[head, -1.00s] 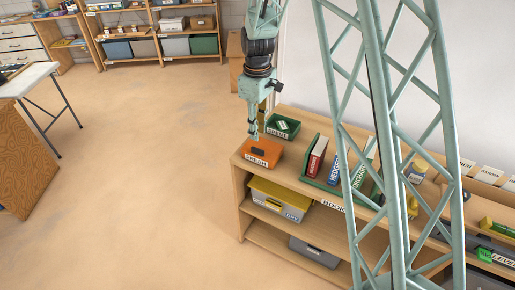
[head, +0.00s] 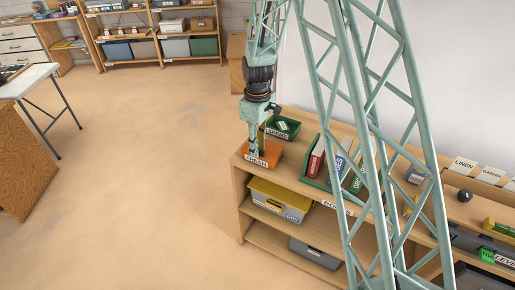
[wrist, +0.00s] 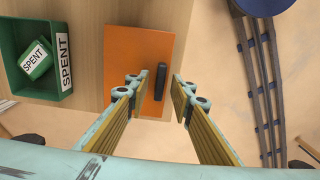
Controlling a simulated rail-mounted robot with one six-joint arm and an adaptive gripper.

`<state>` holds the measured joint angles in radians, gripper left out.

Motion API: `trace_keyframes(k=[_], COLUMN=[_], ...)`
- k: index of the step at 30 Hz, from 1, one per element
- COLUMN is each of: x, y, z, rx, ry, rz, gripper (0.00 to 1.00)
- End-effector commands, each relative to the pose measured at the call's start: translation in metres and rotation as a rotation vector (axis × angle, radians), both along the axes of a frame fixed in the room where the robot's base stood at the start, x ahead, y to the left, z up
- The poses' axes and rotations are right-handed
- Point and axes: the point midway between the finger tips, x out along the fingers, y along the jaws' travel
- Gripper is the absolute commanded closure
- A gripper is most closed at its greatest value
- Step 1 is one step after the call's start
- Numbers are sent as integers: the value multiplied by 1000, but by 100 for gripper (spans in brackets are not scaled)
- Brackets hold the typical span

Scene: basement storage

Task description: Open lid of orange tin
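The orange tin (head: 273,152), labelled FRESH, stands on top of the wooden shelf near its left end. In the wrist view the tin's lid (wrist: 122,60) appears as a flat orange square with a dark bar handle (wrist: 160,80). The lid lies closed. My gripper (head: 258,153) is over the tin, pointing down, and covers part of it in the head view. In the wrist view my gripper (wrist: 157,84) is open, with one finger on each side of the handle and gaps between. I cannot tell how far the fingertips are above the lid.
A green bin (head: 283,127) labelled SPENT, with a small green box inside, stands beside the tin. A green rack of books (head: 318,160) is to its right. A grey box with a yellow lid (head: 280,199) sits on the shelf below. The floor in front is clear.

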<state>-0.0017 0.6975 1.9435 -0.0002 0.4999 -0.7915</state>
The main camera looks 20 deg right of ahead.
Motion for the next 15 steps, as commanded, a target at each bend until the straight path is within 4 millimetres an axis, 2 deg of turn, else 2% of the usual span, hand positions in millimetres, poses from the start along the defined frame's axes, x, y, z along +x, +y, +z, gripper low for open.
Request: trace_keyframes(k=[5, 12, 15], x=[0, 0, 0], y=[0, 0, 0], z=[0, 0, 0], rx=[0, 0, 0], ry=[0, 0, 0], rz=[0, 0, 0], gripper=[78, 98, 100])
